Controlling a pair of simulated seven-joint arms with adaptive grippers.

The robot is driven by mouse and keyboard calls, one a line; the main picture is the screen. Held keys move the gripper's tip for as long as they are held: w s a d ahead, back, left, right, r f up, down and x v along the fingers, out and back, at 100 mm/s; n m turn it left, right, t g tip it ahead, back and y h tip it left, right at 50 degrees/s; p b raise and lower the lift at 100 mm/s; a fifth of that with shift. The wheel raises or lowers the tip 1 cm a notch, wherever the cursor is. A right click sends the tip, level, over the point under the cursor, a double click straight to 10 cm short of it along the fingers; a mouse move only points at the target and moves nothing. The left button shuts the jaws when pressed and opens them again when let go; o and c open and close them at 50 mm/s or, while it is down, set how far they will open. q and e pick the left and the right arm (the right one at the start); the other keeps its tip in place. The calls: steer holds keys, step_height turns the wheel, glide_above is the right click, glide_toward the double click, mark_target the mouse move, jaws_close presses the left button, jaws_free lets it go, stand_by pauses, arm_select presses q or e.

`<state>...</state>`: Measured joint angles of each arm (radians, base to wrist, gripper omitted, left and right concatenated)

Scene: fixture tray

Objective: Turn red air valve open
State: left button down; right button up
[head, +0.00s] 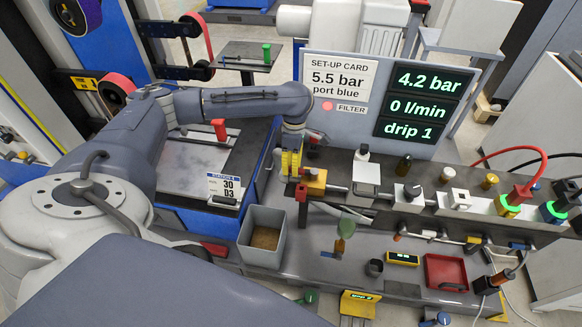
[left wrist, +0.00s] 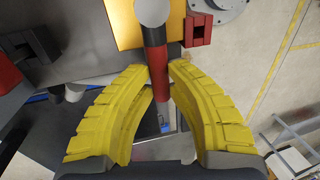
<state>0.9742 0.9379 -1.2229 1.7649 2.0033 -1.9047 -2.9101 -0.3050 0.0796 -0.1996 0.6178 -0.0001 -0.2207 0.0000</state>
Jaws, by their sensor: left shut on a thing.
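The air valve has a brass-yellow block (head: 316,181) at the left end of the pipe row on the bench. Its red lever (left wrist: 157,62) runs down from a grey rounded hub (left wrist: 152,12) in the left wrist view. My left gripper (head: 291,164) has yellow ribbed fingers and is at the valve's left side. In the left wrist view my left gripper (left wrist: 161,74) has its fingertips on both sides of the red lever, shut on it. The fingers partly hide the valve in the head view. My right gripper is not in view.
A display panel (head: 350,118) behind reads 4.2 bar, 0 l/min, drip 1; its set-up card (head: 338,80) says 5.5 bar, port blue. A grey bin (head: 250,252) stands in front.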

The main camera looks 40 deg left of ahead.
arm_select(q)
steer(key=shift+f, duration=0.1)
stand_by(0.3)
steer(key=c, duration=1.3)
jaws_free()
step_height(320, 180, up, 12)
steer(key=w+a, duration=0.1)
steer(key=w, duration=0.1)
steer(key=shift+w+f, duration=0.1)
